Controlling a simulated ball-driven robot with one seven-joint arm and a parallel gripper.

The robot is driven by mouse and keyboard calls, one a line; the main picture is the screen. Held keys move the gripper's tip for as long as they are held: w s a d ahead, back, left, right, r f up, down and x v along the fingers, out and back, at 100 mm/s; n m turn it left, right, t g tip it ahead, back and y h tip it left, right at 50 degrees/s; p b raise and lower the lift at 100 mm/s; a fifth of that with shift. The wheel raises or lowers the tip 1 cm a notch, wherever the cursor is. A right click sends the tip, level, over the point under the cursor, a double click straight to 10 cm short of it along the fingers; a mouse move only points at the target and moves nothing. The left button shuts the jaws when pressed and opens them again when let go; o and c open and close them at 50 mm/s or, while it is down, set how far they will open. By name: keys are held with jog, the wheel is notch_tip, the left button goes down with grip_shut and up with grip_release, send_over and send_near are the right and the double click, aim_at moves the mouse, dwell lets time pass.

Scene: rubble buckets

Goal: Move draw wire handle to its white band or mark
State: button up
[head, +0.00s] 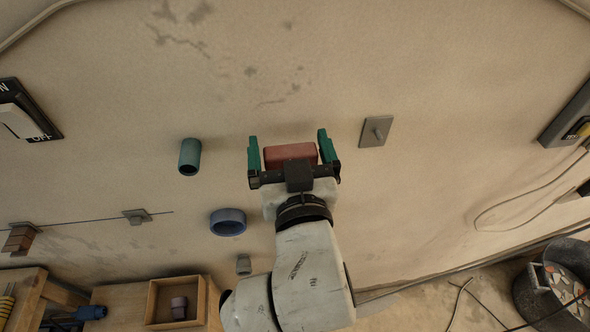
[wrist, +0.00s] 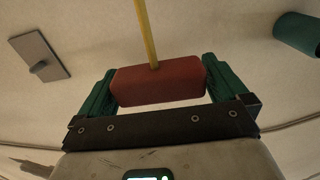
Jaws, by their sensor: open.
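The red block-shaped draw wire handle (head: 291,153) is in front of the wall, between the green fingers of my gripper (head: 288,138). In the wrist view, the handle (wrist: 158,86) lies across the gap of my gripper (wrist: 158,72), with a finger close to each end. I cannot tell whether either finger touches it. A yellow wire or cord (wrist: 147,35) runs from the handle up out of the wrist view. My gripper is open. I cannot make out a white band or mark in either view.
A grey plate with a peg (head: 376,131) is right of the gripper. A green tube (head: 190,157) and a blue ring (head: 228,222) are on its left. A wooden box (head: 176,302) is at lower left, a rubble bucket (head: 552,290) at lower right. The wall above is clear.

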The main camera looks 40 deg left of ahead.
jog(key=b+v, duration=0.2)
jog(key=v, duration=0.7)
jog(key=shift+s+d, duration=0.25)
jog(key=shift+s, duration=0.05)
jog(key=w+d+f+m+g+h, duration=0.1)
jog(key=w+d+f+m+h, duration=0.3)
jog(key=d+f, duration=0.7)
jog(key=w+d+f+m+g+h, duration=0.1)
jog(key=w+d+f+m+h, duration=0.1)
jog(key=d+f+h, duration=0.7)
jog(key=s+d+f+m+g, duration=0.1)
jog(key=s+d+f+g, duration=0.2)
jog(key=d, duration=0.5)
jog(key=s+d+f+m+g, duration=0.2)
jog(key=s+d+f, duration=0.4)
jog(key=s+d, duration=0.2)
jog(key=s+d+f+m+g+h, duration=0.1)
jog(key=s+d+f+g, duration=0.2)
jog(key=s+d, duration=0.3)
jog(key=shift+s+d+f+m+g, duration=0.2)
jog(key=shift+d+f+m+g, duration=0.1)
jog(key=shift+d+f, duration=0.6)
jog(key=shift+r, duration=0.1)
